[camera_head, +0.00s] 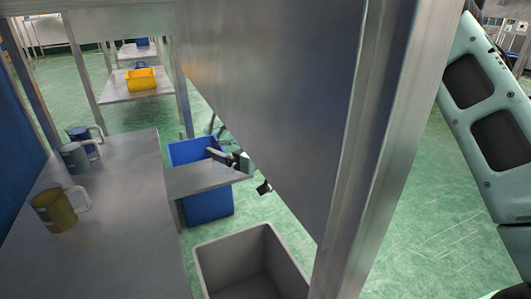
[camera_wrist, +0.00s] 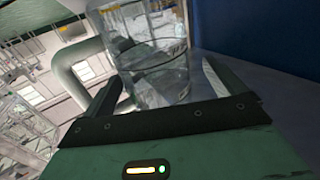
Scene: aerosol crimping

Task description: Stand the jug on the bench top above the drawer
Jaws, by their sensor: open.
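In the wrist view a clear see-through jug (camera_wrist: 150,48) stands between the fingers of my gripper (camera_wrist: 161,72). A thick grey-green curved handle (camera_wrist: 72,62) shows at its left. My gripper is open, one finger on each side of the jug's lower part; I cannot tell whether either finger touches it. The jug's top is cut off by the picture edge. No drawer can be told for certain.
A grey bench top (camera_head: 110,215) at left bears a yellowish mug (camera_head: 55,212), a grey mug (camera_head: 74,158) and a blue mug (camera_head: 80,133). Its right part is clear. A grey bin (camera_head: 235,255), a blue bin (camera_head: 207,205) and a metal post (camera_head: 365,180) stand to the right.

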